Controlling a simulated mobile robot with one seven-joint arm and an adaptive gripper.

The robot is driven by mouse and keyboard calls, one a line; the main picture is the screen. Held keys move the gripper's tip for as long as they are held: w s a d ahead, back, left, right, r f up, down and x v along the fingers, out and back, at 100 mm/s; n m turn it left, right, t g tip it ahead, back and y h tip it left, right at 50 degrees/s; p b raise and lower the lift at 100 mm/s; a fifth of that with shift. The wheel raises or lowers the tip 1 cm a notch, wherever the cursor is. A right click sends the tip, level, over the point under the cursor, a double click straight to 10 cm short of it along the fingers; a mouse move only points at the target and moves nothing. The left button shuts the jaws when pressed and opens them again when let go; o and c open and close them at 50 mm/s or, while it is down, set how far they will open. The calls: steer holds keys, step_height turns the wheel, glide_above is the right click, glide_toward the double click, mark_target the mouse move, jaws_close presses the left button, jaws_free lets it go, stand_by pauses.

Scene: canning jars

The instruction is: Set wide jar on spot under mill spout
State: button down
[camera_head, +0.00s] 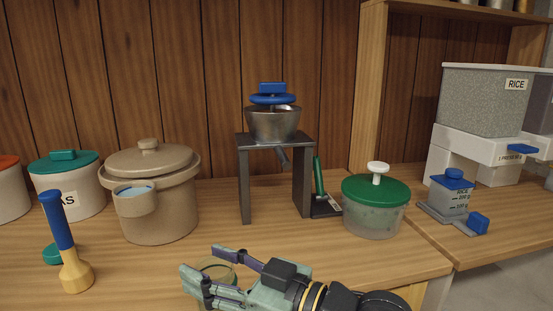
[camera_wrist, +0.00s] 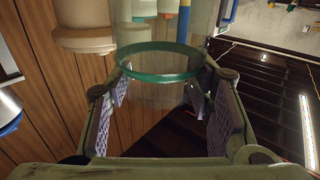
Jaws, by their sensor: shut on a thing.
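A clear jar with a greenish rim (camera_head: 217,267) is in my gripper (camera_head: 206,270), low in the head view at the front of the counter. The wrist view shows the clear jar (camera_wrist: 160,62) between both fingers of my gripper (camera_wrist: 160,92), which are shut on it. Fingers partly hide the jar in the head view, and I cannot tell if it touches the counter. The mill (camera_head: 274,122) has a metal bowl and blue top on a dark stand, behind my gripper. Its short spout (camera_head: 284,158) points down. No distinct spot mark shows beneath it.
A green-handled tool (camera_head: 319,178) stands by the stand's right leg, beside a green-lidded tub (camera_head: 375,208). A beige pot (camera_head: 150,200) and a blue-and-yellow tool (camera_head: 70,250) stand left. The counter (camera_head: 215,225) is clear between my gripper and the mill.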

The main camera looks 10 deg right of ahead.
steer(key=w+d+m+t+h+b, duration=0.5)
steer(key=d+m+t+h+b, duration=0.25)
steer(key=d+h, duration=0.45)
steer(key=shift+m+g+y, duration=0.3)
steer(key=shift+m+g, duration=0.05)
steer(key=shift+m, duration=0.2)
steer(key=shift+w+d+f+p, duration=0.75)
steer(key=shift+w+p, duration=1.35)
steer(key=shift+w, duration=0.55)
steer(key=shift+w+d+f+p, duration=0.6)
steer(key=shift+w+f+p, duration=0.2)
steer(key=shift+w+p, duration=1.6)
steer(key=shift+w+d+f+p, duration=0.75)
steer(key=shift+w+p, duration=1)
steer(key=shift+w, duration=1.2)
steer(key=shift+f, duration=0.1)
